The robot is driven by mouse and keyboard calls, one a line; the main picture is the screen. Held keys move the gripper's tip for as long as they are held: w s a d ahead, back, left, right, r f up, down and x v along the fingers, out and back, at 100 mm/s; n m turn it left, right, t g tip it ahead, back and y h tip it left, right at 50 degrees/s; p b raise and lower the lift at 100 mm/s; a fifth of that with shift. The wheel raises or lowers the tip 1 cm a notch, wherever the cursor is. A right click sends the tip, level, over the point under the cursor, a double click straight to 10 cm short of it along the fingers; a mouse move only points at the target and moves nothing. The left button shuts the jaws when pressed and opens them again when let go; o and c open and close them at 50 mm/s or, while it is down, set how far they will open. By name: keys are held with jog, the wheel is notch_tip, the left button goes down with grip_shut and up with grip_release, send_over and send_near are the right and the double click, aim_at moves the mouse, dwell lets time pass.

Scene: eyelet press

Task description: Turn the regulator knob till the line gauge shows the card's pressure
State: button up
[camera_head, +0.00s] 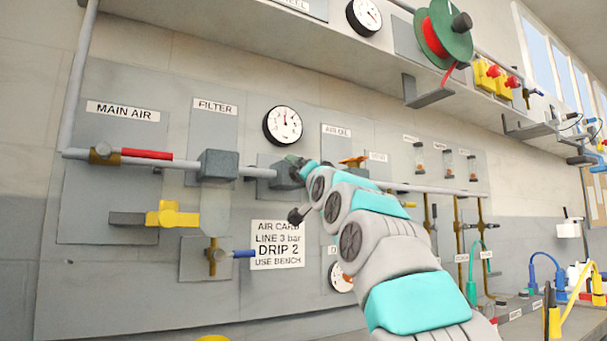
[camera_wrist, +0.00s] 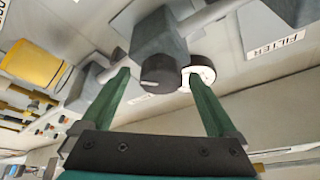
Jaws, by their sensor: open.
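The regulator is a grey block on the air pipe (camera_head: 285,172), partly hidden by my gripper (camera_head: 297,163) in the head view. In the wrist view its dark round knob (camera_wrist: 160,73) faces me below the grey body (camera_wrist: 158,35). My gripper (camera_wrist: 159,82) is open, with one green finger on each side of the knob. I cannot tell whether either finger touches it. A round white gauge (camera_head: 282,125) sits just above the regulator; its needle is too small to read surely. The card (camera_head: 277,245) below reads "LINE 3 bar", "DRIP 2".
Left along the pipe are the filter block (camera_head: 218,165) and a red-handled valve (camera_head: 147,154). Another gauge (camera_head: 341,277) is partly behind my arm.

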jog(key=b+v, duration=0.4)
jog(key=v, duration=0.4)
jog(key=shift+b, duration=0.35)
dwell(0.5)
